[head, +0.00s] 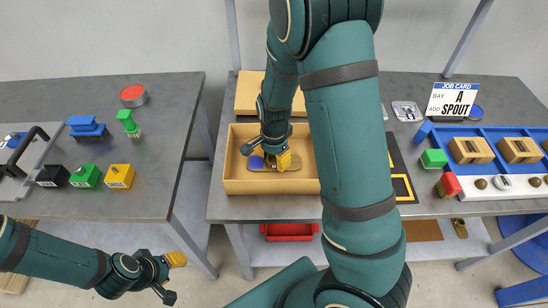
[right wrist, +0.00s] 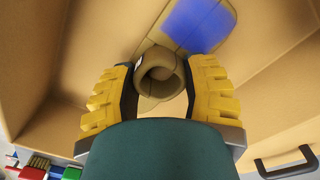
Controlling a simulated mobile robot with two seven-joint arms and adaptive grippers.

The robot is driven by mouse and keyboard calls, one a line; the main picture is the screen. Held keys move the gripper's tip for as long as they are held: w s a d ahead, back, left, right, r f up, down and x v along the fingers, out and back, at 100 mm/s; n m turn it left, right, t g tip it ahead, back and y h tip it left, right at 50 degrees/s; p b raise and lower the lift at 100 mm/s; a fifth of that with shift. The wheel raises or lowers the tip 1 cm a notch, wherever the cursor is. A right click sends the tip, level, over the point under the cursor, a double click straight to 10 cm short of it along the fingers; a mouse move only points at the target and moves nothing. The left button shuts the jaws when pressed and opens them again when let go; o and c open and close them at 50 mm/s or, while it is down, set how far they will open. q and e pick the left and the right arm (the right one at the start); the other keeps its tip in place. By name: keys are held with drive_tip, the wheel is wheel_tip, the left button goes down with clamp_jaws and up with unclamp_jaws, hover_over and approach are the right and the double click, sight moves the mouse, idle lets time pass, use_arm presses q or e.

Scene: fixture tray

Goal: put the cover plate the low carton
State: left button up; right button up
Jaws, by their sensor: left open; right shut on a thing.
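The low carton (head: 232,180) is an open tan box on the middle table. My right gripper (head: 284,161) reaches down into it. It is shut on a tan raised ring (right wrist: 160,76), which shows between the yellow fingers (right wrist: 163,95) in the right wrist view. The ring appears to belong to the cover plate (head: 256,163), a tan, rounded plate with a blue patch (right wrist: 198,22). The plate is inside the carton's walls; whether it touches the floor I cannot tell. My arm and fingers hide part of it. My left gripper (head: 172,277) is open and empty, low at the left.
A closed tan box (head: 248,92) stands behind the carton. A grey tray with a black handle (head: 22,150) and several coloured blocks are on the left table. A blue tray (head: 478,133) with blocks and a job card (head: 452,100) are at right. A red bin (head: 289,231) sits below.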

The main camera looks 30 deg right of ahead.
drive_tip(key=shift+f, duration=0.2)
drive_tip(key=o, duration=1.3)
drive_tip(key=shift+r, duration=0.15)
wheel_tip(320, 180, up, 12)
drive_tip(key=p, duration=0.4)
drive_tip(key=shift+r, duration=0.1)
